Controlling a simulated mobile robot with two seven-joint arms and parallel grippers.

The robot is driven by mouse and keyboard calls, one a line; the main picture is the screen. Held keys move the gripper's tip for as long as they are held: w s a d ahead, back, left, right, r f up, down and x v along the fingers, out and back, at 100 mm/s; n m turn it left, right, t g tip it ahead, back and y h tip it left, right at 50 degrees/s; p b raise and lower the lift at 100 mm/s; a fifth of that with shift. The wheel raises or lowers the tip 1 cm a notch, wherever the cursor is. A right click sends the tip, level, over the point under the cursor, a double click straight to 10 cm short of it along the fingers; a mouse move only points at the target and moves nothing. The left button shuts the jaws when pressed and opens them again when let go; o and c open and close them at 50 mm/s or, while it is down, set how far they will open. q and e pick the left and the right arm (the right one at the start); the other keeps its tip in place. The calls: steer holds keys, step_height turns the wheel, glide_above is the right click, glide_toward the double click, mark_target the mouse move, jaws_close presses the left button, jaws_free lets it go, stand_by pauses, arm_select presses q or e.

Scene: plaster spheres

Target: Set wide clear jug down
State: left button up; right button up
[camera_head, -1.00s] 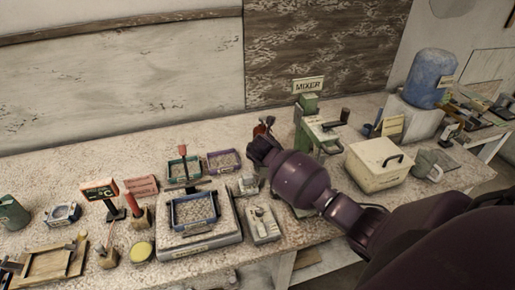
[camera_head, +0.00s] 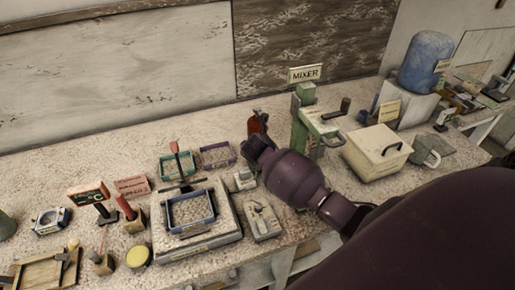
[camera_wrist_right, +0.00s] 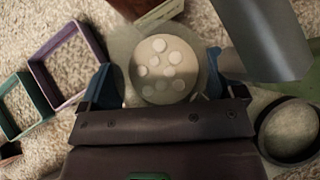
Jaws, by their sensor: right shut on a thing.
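The clear jug (camera_wrist_right: 160,68) shows from above in the right wrist view, with several pale round pieces inside it. My right gripper (camera_wrist_right: 158,84) has its blue fingers on either side of the jug and is shut on it. In the head view my right arm reaches over the bench, and its wrist end hides the jug and the fingers. I cannot tell whether the jug's base touches the bench. My left gripper is not in view.
Purple (camera_head: 216,155) and green (camera_head: 177,165) trays lie to the left. A cream lidded box (camera_head: 375,155) is further right. A round dark-rimmed vessel (camera_wrist_right: 290,130) is close by.

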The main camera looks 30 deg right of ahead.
steer(key=o, duration=1.1)
steer(key=shift+w+f, duration=0.15)
steer(key=shift+s+a+r, duration=0.2)
steer(key=shift+s+r, duration=0.1)
steer(key=shift+r, duration=0.25)
steer(key=v, duration=1.1)
steer(key=shift+s+a+f, duration=0.1)
steer(key=shift+s+f, duration=0.05)
